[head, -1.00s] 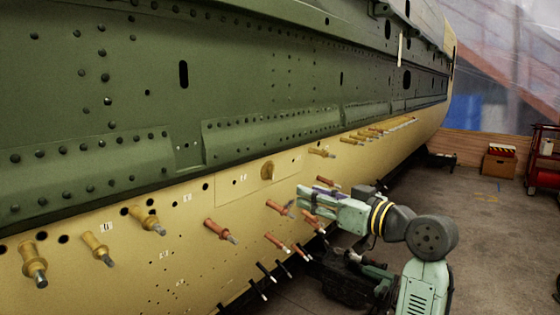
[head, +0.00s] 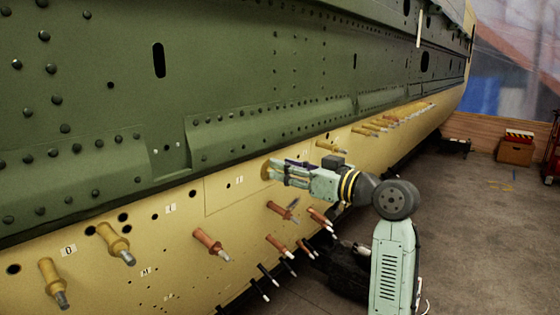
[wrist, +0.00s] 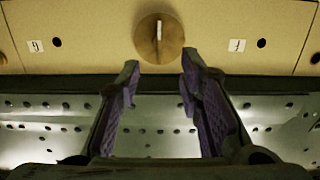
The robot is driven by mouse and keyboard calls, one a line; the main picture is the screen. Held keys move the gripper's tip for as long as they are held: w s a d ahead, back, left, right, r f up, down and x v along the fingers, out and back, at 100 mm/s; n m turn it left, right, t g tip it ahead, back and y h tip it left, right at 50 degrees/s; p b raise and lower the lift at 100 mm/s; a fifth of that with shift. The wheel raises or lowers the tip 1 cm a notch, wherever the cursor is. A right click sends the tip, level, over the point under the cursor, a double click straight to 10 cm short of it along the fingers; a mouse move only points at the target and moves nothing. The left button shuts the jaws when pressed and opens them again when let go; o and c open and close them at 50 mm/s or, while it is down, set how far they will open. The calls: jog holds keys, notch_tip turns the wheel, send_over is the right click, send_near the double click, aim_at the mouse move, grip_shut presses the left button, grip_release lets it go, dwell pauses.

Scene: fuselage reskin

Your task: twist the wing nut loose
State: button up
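The wing nut is a round brass-coloured disc (wrist: 150,47) with a narrow upright fin, on the tan panel at the top middle of the wrist view. In the head view its edge (head: 265,170) shows at the tips of my gripper (head: 277,172), which partly hides it. In the wrist view my gripper (wrist: 160,75) is open, with its two purple-padded fingers apart and nothing between them. The fingertips lie just below the disc in the picture, one toward each side. I cannot tell whether they touch it.
Orange-brown pins (head: 210,244) and brass pins (head: 115,242) stick out of the tan skin (head: 190,225) around my arm. Dark pins (head: 268,272) stand along the lower edge. Green panels (head: 100,100) lie above.

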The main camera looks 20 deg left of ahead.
jog(key=shift+x, duration=1.25)
jog(key=shift+c, duration=0.5)
grip_shut()
